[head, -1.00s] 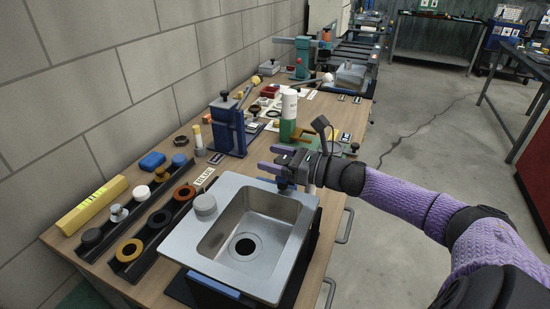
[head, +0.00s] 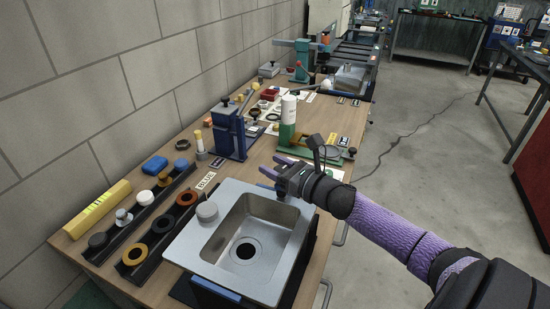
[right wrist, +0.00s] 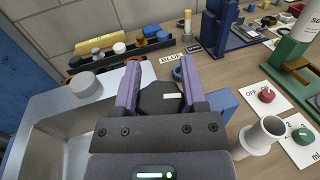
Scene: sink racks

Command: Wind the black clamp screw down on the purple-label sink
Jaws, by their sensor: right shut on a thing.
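The near steel sink (head: 185,243) has a square basin with a round drain. A card reading BLUE (head: 206,180) lies by its far left corner; I see no purple label. My right gripper (head: 277,167), with purple fingers, is at the sink's far right corner. In the right wrist view its fingers are shut on a black faceted knob (right wrist: 161,98), the clamp screw's head, one finger on each side. Blue parts (right wrist: 222,103) show beside and beyond the fingers. The screw's shaft and lower end are hidden. My left gripper is not in view.
A grey round cap (head: 207,211) sits on the sink's left rim. Black racks with rings and knobs (head: 133,262) lie left. A blue press (head: 229,135) and a green stand with a white bottle (head: 288,115) stand beyond. A white pipe (right wrist: 262,135) is close right of the gripper.

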